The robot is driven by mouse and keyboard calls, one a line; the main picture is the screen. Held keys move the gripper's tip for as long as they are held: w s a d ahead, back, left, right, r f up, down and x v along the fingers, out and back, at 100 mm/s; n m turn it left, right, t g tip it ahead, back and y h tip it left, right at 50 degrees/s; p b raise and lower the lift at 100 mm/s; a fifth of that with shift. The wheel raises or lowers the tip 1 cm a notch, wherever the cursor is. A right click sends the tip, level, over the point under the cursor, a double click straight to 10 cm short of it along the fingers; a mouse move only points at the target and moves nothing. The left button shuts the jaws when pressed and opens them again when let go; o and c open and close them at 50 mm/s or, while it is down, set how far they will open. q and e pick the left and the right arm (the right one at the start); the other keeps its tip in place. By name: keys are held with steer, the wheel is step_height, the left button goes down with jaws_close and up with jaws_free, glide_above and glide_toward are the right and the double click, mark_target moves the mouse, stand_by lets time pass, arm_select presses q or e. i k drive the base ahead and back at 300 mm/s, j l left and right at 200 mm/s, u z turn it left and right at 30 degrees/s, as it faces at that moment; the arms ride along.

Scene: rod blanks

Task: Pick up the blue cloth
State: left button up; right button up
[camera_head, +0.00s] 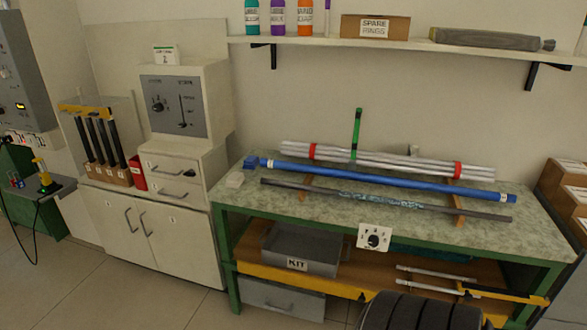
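A small blue folded item (250,162), which looks like the blue cloth, lies on the far left end of the workbench top (232,200), close to the left end of a long blue rod (380,178). It is small in the picture, so its folds are not clear. A teal item (430,252) shows partly on the shelf under the bench; I cannot tell what it is. Neither of my grippers is in view.
Silver rods with red bands (385,161) and a dark rod (380,198) lie across the bench. A green upright post (356,133) stands behind. A grey KIT tray (300,249) is below.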

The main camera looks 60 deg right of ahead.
mark_target(251, 163)
steer(key=z, duration=1.55)
